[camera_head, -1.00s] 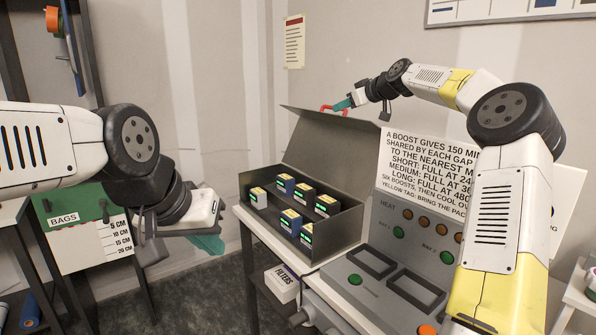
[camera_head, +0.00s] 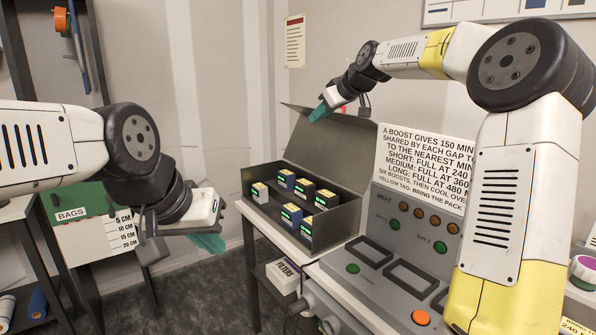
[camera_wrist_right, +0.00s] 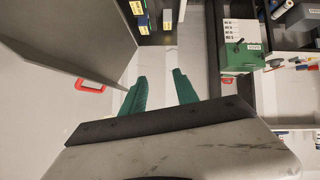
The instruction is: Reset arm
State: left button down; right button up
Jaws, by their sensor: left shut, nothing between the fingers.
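My left gripper (camera_head: 210,243) hangs at the left in the head view, its teal fingers shut and empty, in front of the bench's left end. My right gripper (camera_head: 319,112) is raised at the open lid (camera_head: 330,148) of the dark case. In the right wrist view my right gripper (camera_wrist_right: 160,90) has its two teal fingers apart, with nothing between them and floor showing through the gap. The case holds several small packs with yellow tops and green-lit faces, such as one pack (camera_head: 286,180). Neither gripper holds anything.
A grey heater panel (camera_head: 385,270) with empty slots and buttons stands right of the case (camera_head: 338,226). A printed sign rises behind it. A white filters box (camera_head: 283,277) sits on a lower shelf. A green bags box (camera_head: 85,195) is at the left.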

jog(key=s+d+f+m+g+h, duration=0.1)
jog(key=s+f, duration=0.4)
jog(key=s, duration=0.9)
jog(key=s+d+f+m+g+h, duration=0.1)
jog(key=s+d+f+m, duration=0.2)
jog(key=s, duration=1.1)
jog(key=s+d+f+m+g+h, duration=0.1)
jog(key=s+d+f+m, duration=0.2)
jog(key=s, duration=1.1)
notch_tip(320, 180, down, 4)
jog(key=shift+s+r+m+h, duration=0.15)
jog(key=shift+s+m+h, duration=0.15)
jog(key=shift+m, duration=0.5)
